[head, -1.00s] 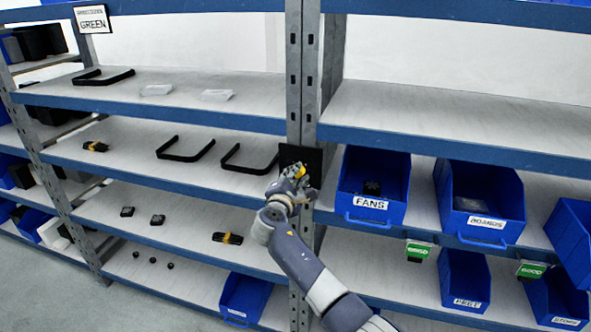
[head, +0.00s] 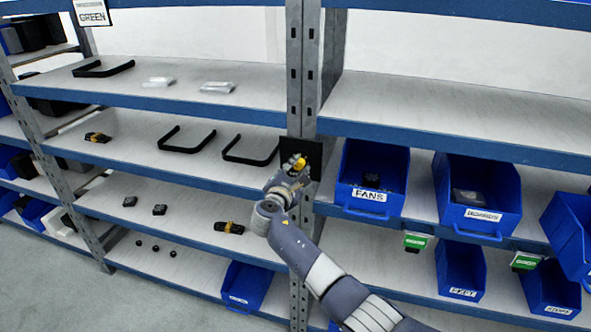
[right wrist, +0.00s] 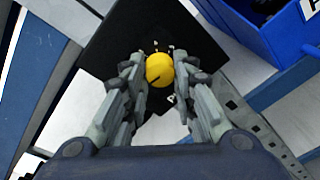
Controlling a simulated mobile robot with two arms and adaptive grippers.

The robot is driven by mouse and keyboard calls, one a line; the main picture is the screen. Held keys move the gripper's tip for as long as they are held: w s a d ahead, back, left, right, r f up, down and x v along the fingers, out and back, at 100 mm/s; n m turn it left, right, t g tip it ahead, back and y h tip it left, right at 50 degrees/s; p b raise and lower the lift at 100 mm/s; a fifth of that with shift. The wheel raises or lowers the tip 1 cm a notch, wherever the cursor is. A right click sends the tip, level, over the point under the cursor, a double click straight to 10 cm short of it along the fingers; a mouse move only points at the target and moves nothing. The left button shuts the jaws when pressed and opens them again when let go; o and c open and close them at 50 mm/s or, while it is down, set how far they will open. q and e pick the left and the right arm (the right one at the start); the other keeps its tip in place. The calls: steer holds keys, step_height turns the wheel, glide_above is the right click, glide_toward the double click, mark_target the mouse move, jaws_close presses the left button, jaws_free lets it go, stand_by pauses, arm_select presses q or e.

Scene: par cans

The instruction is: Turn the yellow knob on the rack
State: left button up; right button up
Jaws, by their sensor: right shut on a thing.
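The yellow knob (head: 299,163) sits on a square black panel (head: 315,153) fixed to the grey upright of the rack (head: 303,75). In the right wrist view the knob (right wrist: 160,69) is round, with a short dark line on its face, in front of the black panel (right wrist: 212,62). My right gripper (right wrist: 160,77) is shut on the knob, one finger at each side of it. In the head view the right gripper (head: 297,170) hides the lower part of the knob. My left gripper is not in view.
Right of the panel, a blue FANS bin (head: 372,180) stands close on the shelf, with another blue bin (head: 478,195) beyond it. Black handles (head: 251,150) lie on the shelf to the left.

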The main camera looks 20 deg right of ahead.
steer(key=o, duration=1.1)
steer(key=shift+w+d+r, duration=0.15)
steer(key=shift+d+r, duration=0.1)
steer(key=shift+r, duration=0.15)
steer(key=shift+f, duration=0.3)
steer(key=shift+s+a, duration=0.4)
steer(key=v, duration=1)
steer(key=shift+s, duration=0.4)
